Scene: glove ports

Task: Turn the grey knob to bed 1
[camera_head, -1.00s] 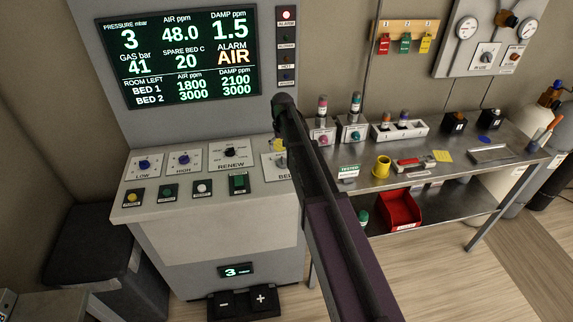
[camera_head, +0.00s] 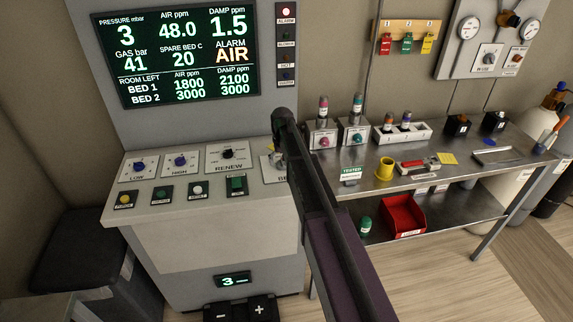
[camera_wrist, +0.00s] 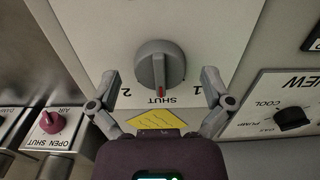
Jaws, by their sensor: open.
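The grey knob (camera_wrist: 160,68) is round with a raised grip bar and sits on a pale plate in the wrist view. Its red mark points at the label SHUT (camera_wrist: 162,100). The label 1 (camera_wrist: 198,90) is to the right of SHUT and 2 (camera_wrist: 126,92) to the left, all upside down. My gripper (camera_wrist: 160,76) is open, with one finger on each side of the knob and gaps showing between. A yellow diamond label (camera_wrist: 163,119) lies below the knob. In the head view my arm hides most of the knob's plate (camera_head: 270,174).
The RENEW dial (camera_head: 228,153) stands left of the knob's plate and also shows in the wrist view (camera_wrist: 291,118). A maroon knob (camera_wrist: 52,121) is on the other side. A steel bench (camera_head: 355,200) with boxes and a yellow cup (camera_head: 384,169) is to the right.

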